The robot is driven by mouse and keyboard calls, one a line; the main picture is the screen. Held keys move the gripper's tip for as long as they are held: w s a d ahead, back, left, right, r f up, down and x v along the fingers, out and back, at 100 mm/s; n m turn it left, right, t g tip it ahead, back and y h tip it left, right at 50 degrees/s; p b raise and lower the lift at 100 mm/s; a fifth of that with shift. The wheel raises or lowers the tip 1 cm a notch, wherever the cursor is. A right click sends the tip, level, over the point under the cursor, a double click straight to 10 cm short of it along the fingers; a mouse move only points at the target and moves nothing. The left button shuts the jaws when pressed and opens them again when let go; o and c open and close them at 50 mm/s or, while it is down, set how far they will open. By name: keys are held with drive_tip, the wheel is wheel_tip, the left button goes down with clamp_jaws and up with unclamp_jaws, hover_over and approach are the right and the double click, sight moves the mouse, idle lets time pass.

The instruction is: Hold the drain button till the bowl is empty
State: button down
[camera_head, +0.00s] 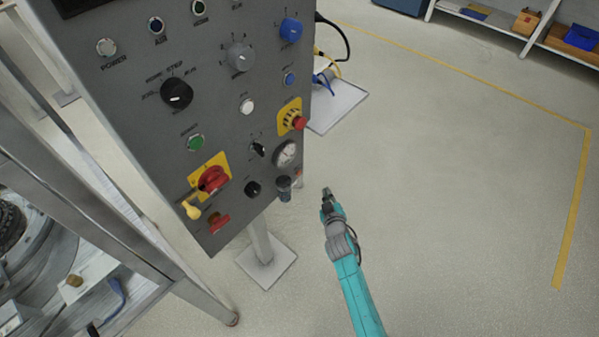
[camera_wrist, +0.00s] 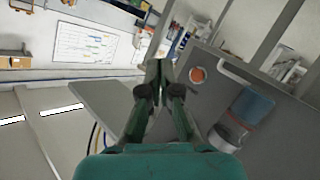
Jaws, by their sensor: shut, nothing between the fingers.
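A small red button (camera_head: 298,172) sits at the lower right edge of the grey control panel, just right of the filter bowl (camera_head: 284,187) under the round gauge. In the wrist view the button (camera_wrist: 197,74) is a round orange-red face with a pale rim. The bowl (camera_wrist: 252,105) shows there with a bluish see-through part and a grey end; I cannot tell its liquid level surely. My gripper (camera_head: 327,192) is shut and empty, right of the bowl and button. In the wrist view its fingertips (camera_wrist: 160,68) are left of the button, apart from it.
The panel (camera_head: 225,120) carries several knobs, a yellow-backed red emergency stop (camera_head: 298,123) and a red rotary switch (camera_head: 212,179). Its post stands on a floor plate (camera_head: 267,262). A metal frame (camera_head: 90,170) is at left. The floor to the right is clear.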

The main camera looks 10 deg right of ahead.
sight(299, 173)
drive_tip(key=w+a, duration=0.5)
drive_tip(key=w, duration=0.2)
idle(0.6)
drive_tip(key=shift+w+a, duration=0.1)
drive_tip(key=shift+a, duration=0.05)
idle(1.2)
drive_tip(key=shift+w+a, duration=0.2)
drive_tip(key=shift+w, duration=0.1)
drive_tip(key=shift+w+a, duration=0.25)
drive_tip(key=shift+w, duration=0.1)
idle(1.8)
drive_tip(key=shift+s+d, duration=0.1)
drive_tip(key=shift+s, duration=0.05)
idle(1.7)
drive_tip(key=shift+s+d, duration=0.4)
drive_tip(key=shift+s, duration=0.2)
